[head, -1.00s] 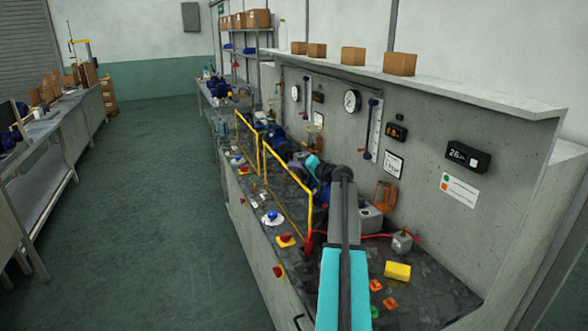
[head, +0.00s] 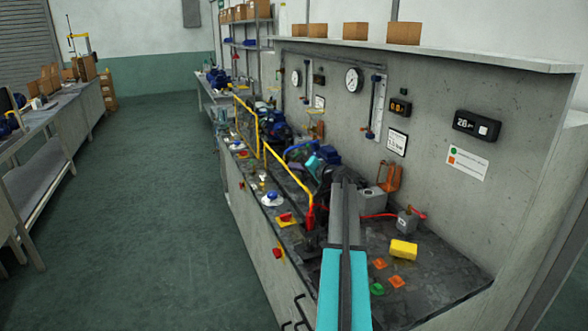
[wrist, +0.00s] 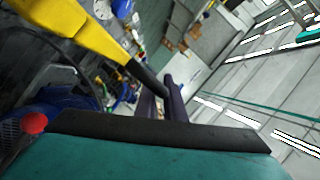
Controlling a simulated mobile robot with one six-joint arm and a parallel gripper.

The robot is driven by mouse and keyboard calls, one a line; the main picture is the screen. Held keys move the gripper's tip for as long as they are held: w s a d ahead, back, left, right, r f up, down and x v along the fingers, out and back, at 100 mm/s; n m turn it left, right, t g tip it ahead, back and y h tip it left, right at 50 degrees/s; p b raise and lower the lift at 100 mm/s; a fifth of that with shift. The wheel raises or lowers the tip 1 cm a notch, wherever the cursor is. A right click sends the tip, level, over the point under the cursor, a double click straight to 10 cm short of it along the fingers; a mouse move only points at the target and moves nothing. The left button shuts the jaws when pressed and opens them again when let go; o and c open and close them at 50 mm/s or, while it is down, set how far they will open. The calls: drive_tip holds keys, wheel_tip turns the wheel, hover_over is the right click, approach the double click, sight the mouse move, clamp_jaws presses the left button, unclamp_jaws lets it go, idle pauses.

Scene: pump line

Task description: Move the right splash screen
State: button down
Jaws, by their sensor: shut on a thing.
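The right splash screen (head: 290,172) has a yellow tube frame. In the head view its top bar slopes down toward the near right, to a red piece at the near post. The left splash screen (head: 246,107) stands beyond it, with its yellow frame upright. In the wrist view a thick yellow bar (wrist: 75,28) with a dark end reaches in from the upper left to my gripper (wrist: 163,95). My gripper is shut on this dark end, which looks like part of the right screen's frame. In the head view my arm hides the fingers.
A yellow block (head: 403,249) and orange and green pieces lie on the bench right of my arm. A grey box with a red cable (head: 378,215) stands by the back wall. Red and blue controls line the front edge. The floor at left is clear.

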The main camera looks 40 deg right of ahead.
sight(295, 181)
drive_tip(key=shift+f+b, duration=2.3)
drive_tip(key=shift+f, duration=0.85)
drive_tip(key=c, duration=1.8)
unclamp_jaws()
drive_tip(key=shift+c, duration=0.2)
drive_tip(key=shift+s, duration=0.2)
drive_tip(key=b+v, duration=0.1)
drive_tip(key=v, duration=1.2)
drive_tip(key=shift+r+b, duration=0.15)
drive_tip(key=shift+b, duration=0.15)
drive_tip(key=shift+s, duration=0.15)
